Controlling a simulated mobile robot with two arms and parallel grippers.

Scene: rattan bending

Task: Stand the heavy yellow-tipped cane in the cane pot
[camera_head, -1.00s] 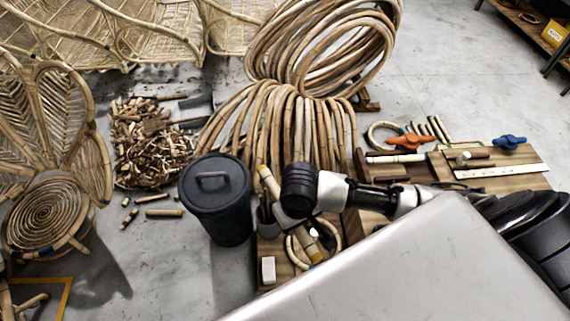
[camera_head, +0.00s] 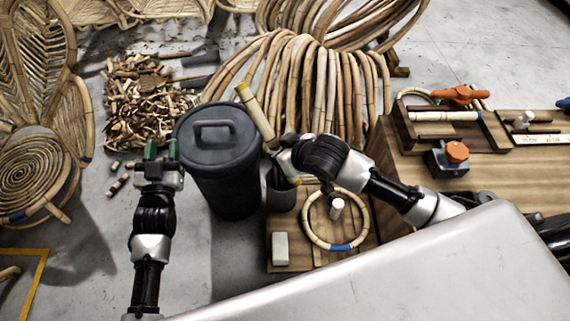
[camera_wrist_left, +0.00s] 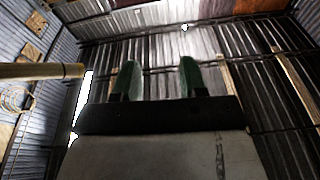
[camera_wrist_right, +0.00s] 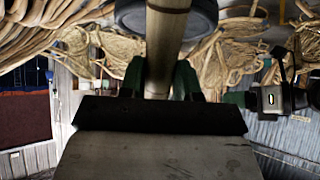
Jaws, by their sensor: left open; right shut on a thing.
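The yellow-tipped cane (camera_head: 258,116) is a pale, thick piece held tilted, its upper yellow end leaning left toward the bin. My right gripper (camera_head: 272,146) is shut on it. In the right wrist view the cane (camera_wrist_right: 160,55) runs between the green fingers (camera_wrist_right: 158,82). The cane's lower end is near the mouth of the small grey cane pot (camera_head: 281,198); whether it is inside, I cannot tell. My left gripper (camera_head: 161,150) is open and empty, left of the bin. A pale rod with a yellowish end (camera_wrist_left: 45,71) shows beside it in the left wrist view.
A dark lidded bin (camera_head: 218,165) stands between my grippers. A board with a cane ring (camera_head: 335,246) and a white block (camera_head: 281,249) lies by the pot. Bundled canes (camera_head: 320,85) stand behind. A bench (camera_head: 440,178) with clamps is on the right.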

